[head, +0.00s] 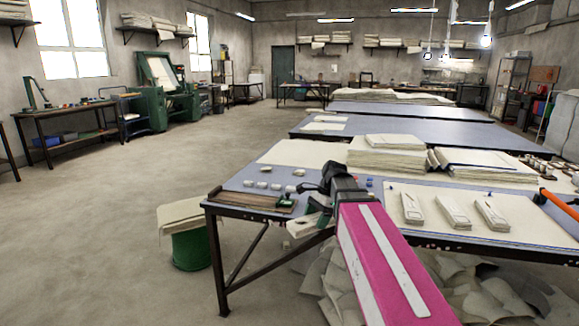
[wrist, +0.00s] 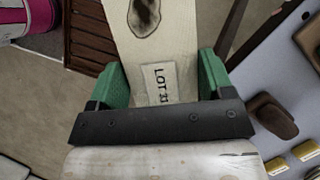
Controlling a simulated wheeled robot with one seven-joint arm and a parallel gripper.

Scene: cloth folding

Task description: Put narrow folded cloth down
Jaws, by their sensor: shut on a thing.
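My gripper (head: 316,218) is shut on a narrow folded cloth (head: 302,229), by the table's near left edge in the head view. In the wrist view the green fingers of my gripper (wrist: 162,82) stand on either side of this cream cloth (wrist: 135,55). It bears a "LOT" label, partly covered by the dark gripper bar, and a dark oval mark. Three similar narrow folded cloths lie in a row on the table to the right: one (head: 411,208), a second (head: 453,212) and a third (head: 491,215). I cannot tell whether the held cloth touches anything.
The blue-topped table (head: 232,198) carries a brown slatted block (head: 258,202), several small pale items and cloth stacks (head: 385,160). A green bin (head: 191,250) topped with cloth stands left of it. Loose cloth lies underneath. An orange-handled tool (head: 560,205) lies at right.

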